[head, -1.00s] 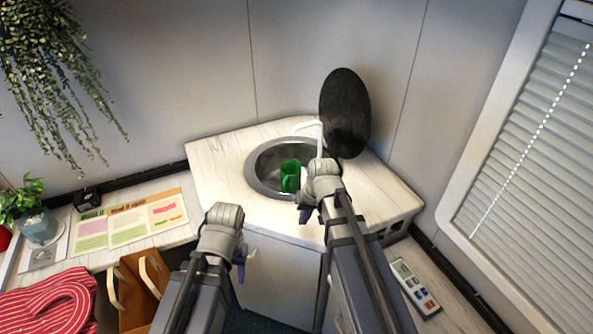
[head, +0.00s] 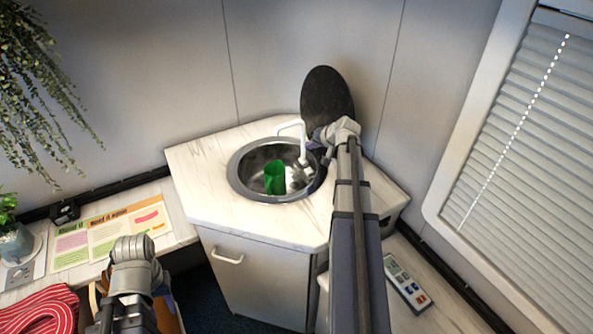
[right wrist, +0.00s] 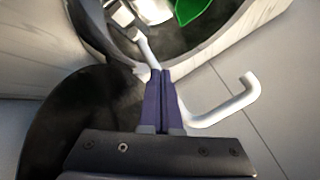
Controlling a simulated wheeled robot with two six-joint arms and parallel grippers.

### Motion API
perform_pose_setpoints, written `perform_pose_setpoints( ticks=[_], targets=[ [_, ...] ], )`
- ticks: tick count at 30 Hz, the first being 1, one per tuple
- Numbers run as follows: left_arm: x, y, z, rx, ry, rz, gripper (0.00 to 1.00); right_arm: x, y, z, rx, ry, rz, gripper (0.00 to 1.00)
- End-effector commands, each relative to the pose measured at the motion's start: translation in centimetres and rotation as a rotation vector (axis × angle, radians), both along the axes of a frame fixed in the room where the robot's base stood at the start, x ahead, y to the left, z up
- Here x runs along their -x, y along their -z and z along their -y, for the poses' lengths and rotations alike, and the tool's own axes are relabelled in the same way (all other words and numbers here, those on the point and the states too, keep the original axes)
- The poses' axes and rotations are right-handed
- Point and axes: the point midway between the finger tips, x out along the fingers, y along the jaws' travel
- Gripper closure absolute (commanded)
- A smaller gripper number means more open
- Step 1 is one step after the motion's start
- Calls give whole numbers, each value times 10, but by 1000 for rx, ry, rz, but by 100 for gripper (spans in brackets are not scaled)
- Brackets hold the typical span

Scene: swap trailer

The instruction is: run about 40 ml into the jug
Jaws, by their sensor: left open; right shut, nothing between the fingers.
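The green jug (head: 274,178) stands in the round steel sink (head: 236,180), and part of it shows at the top of the right wrist view (right wrist: 190,10). The white tap (head: 291,124) arches over the sink, its free end above the jug side. I cannot tell whether water runs. My right gripper (head: 318,141) is shut and empty at the sink's right rim, close to the tap; its fingers (right wrist: 165,75) overlap the tap's white parts in the right wrist view, contact unclear. My left gripper (head: 166,298) is open, low at the left, away from the sink.
A black oval lid (head: 327,95) stands raised behind the sink. A pale block-like thing (head: 300,176) is inside the sink, right of the jug. Printed sheets (head: 110,236), a striped red cloth (head: 40,308) and a remote-like device (head: 406,284) lie around. The counter's left part is clear.

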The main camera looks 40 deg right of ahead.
Motion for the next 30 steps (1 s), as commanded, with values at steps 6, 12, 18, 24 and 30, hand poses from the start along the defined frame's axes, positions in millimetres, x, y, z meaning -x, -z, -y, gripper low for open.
perform_pose_setpoints(
  ticks=[6, 12, 18, 24, 30],
  targets=[
    [0, 0, 0, 0, 0, 0, 54, 1, 0, 3, 0, 5, 4, 100],
    [0, 1, 0, 0, 0, 0, 54, 1, 1, 2, 0, 4, 3, 100],
    [0, 10, 0, 0, 0, 0, 54, 1, 10, 2, -1, 4, 2, 100],
    [0, 31, 0, 0, 0, 0, 54, 1, 30, 2, -1, 4, 2, 100],
    [0, 59, 0, 0, 0, 0, 54, 1, 59, 2, -1, 4, 2, 100]
  ],
)
